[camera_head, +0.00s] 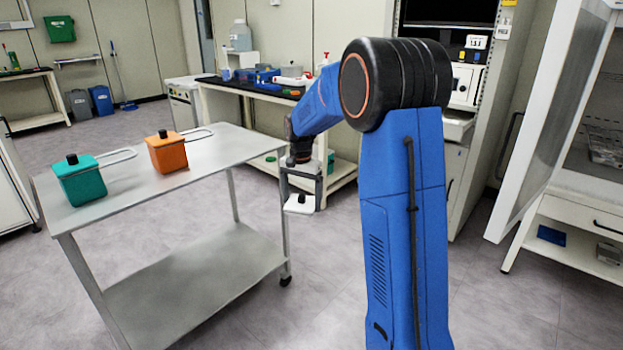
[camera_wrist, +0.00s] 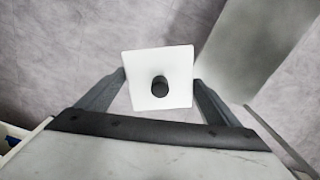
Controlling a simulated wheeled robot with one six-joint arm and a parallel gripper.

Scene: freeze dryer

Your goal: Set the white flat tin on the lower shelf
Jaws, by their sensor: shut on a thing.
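The white flat tin (camera_head: 299,208) is a small white square piece with a black knob on top. My gripper (camera_head: 301,195) is shut on it and holds it in the air, just right of the trolley's far right end. In the wrist view the tin (camera_wrist: 146,64) is between the two fingers of my gripper (camera_wrist: 160,78). The trolley's lower shelf (camera_head: 190,285) is a bare grey metal plate, to the left of and below the tin. A grey plate that looks like this shelf (camera_wrist: 255,45) shows at the upper right of the wrist view.
The trolley's upper shelf (camera_head: 125,215) carries a teal tin (camera_head: 80,183) and an orange tin (camera_head: 167,155), both with black knobs and wire handles. Trolley legs stand at the shelf corners. A cluttered bench (camera_head: 255,90) is behind; an open cabinet door (camera_head: 555,120) stands at right.

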